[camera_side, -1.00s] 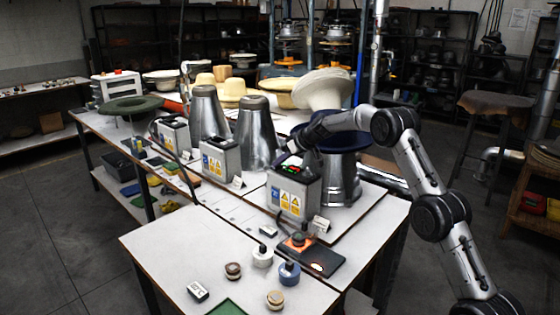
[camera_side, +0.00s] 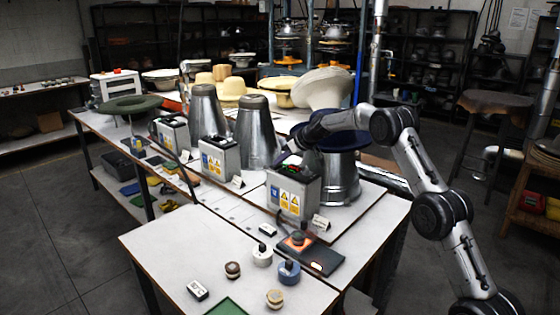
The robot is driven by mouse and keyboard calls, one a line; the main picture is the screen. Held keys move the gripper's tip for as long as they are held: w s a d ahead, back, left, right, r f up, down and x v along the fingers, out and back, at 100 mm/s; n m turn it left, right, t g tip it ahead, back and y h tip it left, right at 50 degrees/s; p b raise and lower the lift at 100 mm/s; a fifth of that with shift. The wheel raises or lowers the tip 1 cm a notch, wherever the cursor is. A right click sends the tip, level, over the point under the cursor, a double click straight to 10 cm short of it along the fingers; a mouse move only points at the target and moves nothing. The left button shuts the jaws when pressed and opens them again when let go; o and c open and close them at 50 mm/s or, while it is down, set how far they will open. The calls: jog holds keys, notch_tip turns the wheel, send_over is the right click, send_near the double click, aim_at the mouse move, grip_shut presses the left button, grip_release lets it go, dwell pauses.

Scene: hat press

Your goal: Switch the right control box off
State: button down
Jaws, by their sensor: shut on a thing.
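The right control box (camera_side: 293,190) is a grey box with yellow and blue labels on its front, standing at the near end of the bench. My gripper (camera_side: 288,158) reaches in from the right, low over the back of the box's top. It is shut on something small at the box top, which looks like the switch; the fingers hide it. The middle control box (camera_side: 220,158) and the left control box (camera_side: 173,133) stand farther along the bench.
A metal hat form with a dark blue hat (camera_side: 340,143) stands right behind the right box, under my arm. Two metal cones (camera_side: 256,133) stand to the left. The near table (camera_side: 190,255) holds a dark pad (camera_side: 318,258), several small knobs and a label block.

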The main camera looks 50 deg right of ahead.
jog(key=shift+s+d+f, duration=0.15)
jog(key=shift+s+f, duration=0.1)
jog(key=shift+f, duration=0.35)
jog(key=r, duration=0.5)
jog(key=shift+d+r, duration=0.2)
jog(key=shift+r, duration=0.05)
jog(key=v, duration=0.9)
jog(key=shift+s+d+r, duration=0.15)
jog(key=shift+d, duration=0.1)
jog(key=shift+s+a+r+m+y, duration=0.2)
jog(key=shift+a+m+y, duration=0.15)
jog(key=shift+y, duration=0.15)
